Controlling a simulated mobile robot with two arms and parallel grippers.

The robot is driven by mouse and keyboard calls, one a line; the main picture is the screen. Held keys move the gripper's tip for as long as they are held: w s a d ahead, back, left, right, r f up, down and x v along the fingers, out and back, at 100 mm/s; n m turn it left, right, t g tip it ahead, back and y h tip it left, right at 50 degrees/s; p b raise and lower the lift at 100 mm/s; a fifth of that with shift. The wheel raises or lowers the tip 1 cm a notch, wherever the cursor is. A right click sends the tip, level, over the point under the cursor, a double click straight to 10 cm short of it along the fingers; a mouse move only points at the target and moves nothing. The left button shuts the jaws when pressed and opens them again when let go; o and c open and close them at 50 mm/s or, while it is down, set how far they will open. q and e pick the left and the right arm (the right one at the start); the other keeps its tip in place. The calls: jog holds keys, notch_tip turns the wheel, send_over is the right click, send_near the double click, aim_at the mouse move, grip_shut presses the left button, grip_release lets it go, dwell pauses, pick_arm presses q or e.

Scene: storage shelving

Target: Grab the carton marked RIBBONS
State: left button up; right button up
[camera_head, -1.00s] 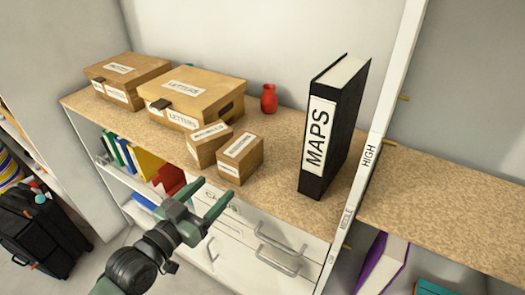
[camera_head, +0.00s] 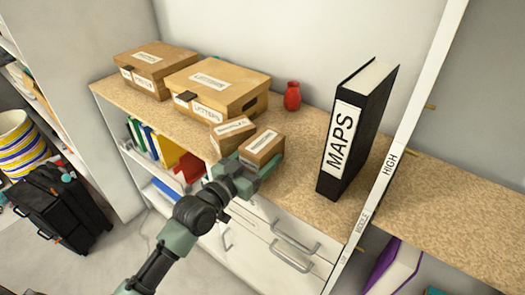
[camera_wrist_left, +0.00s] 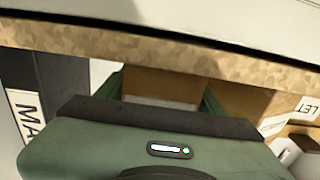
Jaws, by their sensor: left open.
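Two small brown cartons stand side by side near the shelf's front edge in the head view: a left one (camera_head: 230,130) and a right one (camera_head: 264,146). Both have white labels whose words are too small to read, so I cannot tell which is marked RIBBONS. My left gripper (camera_head: 253,166) is open at the front of the right carton. In the left wrist view, a brown carton face (camera_wrist_left: 160,84) with a white label shows between the green fingers (camera_wrist_left: 162,90). One finger lies to each side; contact cannot be told. My right gripper is not in view.
A tall black MAPS binder (camera_head: 366,125) stands to the right. Two larger boxes, one marked LETTERS (camera_head: 235,88), and a red vase (camera_head: 292,96) stand behind and left. White drawers (camera_head: 265,245) are below. The speckled shelf top (camera_head: 300,150) is bare between carton and binder.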

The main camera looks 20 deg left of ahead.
pick_arm(q)
jog(key=shift+w+d, duration=0.15)
jog(key=shift+w, duration=0.15)
jog(key=c, duration=1.1)
jog(key=shift+r, duration=0.1)
